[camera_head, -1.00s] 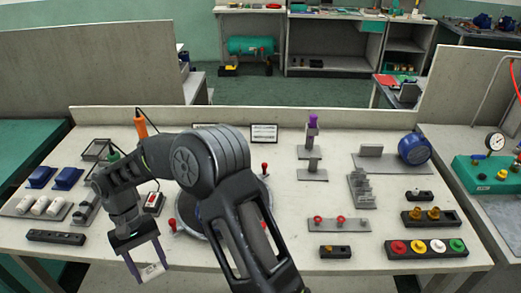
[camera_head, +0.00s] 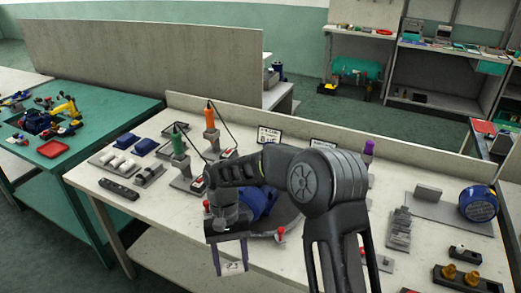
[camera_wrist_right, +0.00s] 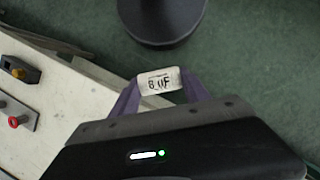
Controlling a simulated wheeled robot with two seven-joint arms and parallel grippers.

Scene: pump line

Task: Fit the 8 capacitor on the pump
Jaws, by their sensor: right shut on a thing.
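My right gripper (camera_head: 232,268) is shut on a small white capacitor (camera_head: 233,268), held clear of the bench top near its front edge. In the right wrist view the capacitor (camera_wrist_right: 158,82) sits between the purple fingertips of the right gripper (camera_wrist_right: 160,88), its label reading about "8 uF", with floor behind it. A blue body, probably the pump (camera_head: 264,204), stands on a round grey turntable (camera_head: 287,222) behind my right arm, which hides much of it. My left gripper is not in view.
At the left of the bench (camera_head: 90,178) are white cylinders (camera_head: 118,163), blue blocks (camera_head: 144,147) and a black strip (camera_head: 118,190). A blue motor (camera_head: 478,203) stands at the right.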

